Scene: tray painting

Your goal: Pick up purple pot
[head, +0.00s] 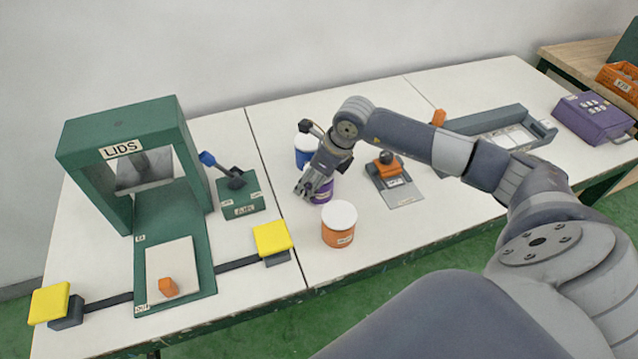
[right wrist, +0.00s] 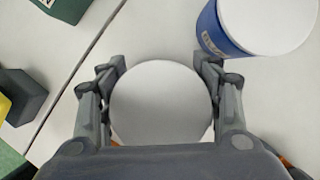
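The purple pot (head: 325,192) stands on the white table, largely hidden by my right gripper (head: 311,188) in the head view. In the right wrist view a round white lid (right wrist: 160,103), apparently its top, lies between the two fingers of my right gripper (right wrist: 161,72). The fingers are spread wide, one on each side of the lid. I cannot make out firm contact with the pot. My left gripper is not in view.
A blue pot (head: 305,151) stands close behind and an orange pot (head: 338,236) with a white lid close in front. A green lids station (head: 125,150) is at left.

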